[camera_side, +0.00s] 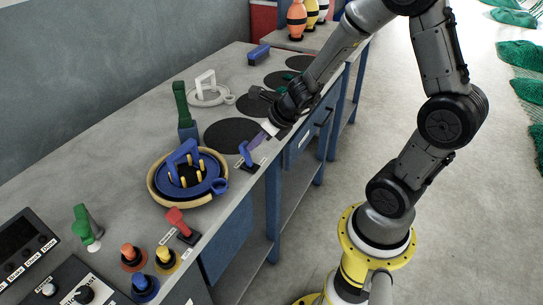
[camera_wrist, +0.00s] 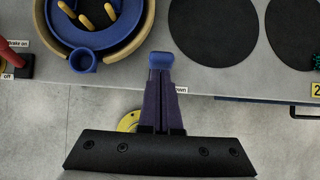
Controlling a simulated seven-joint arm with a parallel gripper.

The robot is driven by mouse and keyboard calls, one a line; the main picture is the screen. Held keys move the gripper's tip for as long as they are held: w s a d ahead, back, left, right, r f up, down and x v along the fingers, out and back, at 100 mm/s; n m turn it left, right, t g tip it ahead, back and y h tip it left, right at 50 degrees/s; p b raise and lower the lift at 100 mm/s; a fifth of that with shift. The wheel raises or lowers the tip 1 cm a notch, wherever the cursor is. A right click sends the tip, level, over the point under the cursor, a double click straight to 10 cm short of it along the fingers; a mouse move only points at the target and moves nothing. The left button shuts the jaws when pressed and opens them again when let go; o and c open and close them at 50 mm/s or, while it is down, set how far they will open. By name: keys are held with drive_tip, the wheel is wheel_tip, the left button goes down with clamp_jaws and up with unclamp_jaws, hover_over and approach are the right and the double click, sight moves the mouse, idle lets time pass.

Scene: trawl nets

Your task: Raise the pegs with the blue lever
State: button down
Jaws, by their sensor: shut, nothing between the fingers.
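The blue lever (camera_side: 245,151) stands on a small base at the bench's front edge, its top leaning left in the side view. In the wrist view its blue knob (camera_wrist: 160,59) shows just past my fingertips. My gripper (camera_side: 256,141) is shut and empty, its purple fingers right beside the lever's upper part; I cannot tell if they touch. In the wrist view the fingers (camera_wrist: 160,80) are together. Yellow pegs (camera_side: 200,165) stand up in a round blue plate with a blue handle (camera_side: 180,155), inside a tan ring (camera_side: 153,184). The pegs also show in the wrist view (camera_wrist: 85,22).
Black discs (camera_side: 232,135) lie on the bench beside my gripper. A green-handled tool (camera_side: 181,105) stands in a blue holder behind. A white handled ring (camera_side: 209,92) lies farther back.

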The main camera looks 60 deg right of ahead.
sight(242, 144)
drive_tip(key=shift+w+r, duration=0.1)
drive_tip(key=shift+w, duration=1.85)
drive_tip(key=shift+a, duration=0.15)
drive_tip(key=shift+s+r, duration=0.15)
drive_tip(key=shift+r, duration=0.45)
drive_tip(key=v, duration=1.3)
drive_tip(key=shift+s+f, duration=0.3)
drive_tip(key=shift+s, duration=0.05)
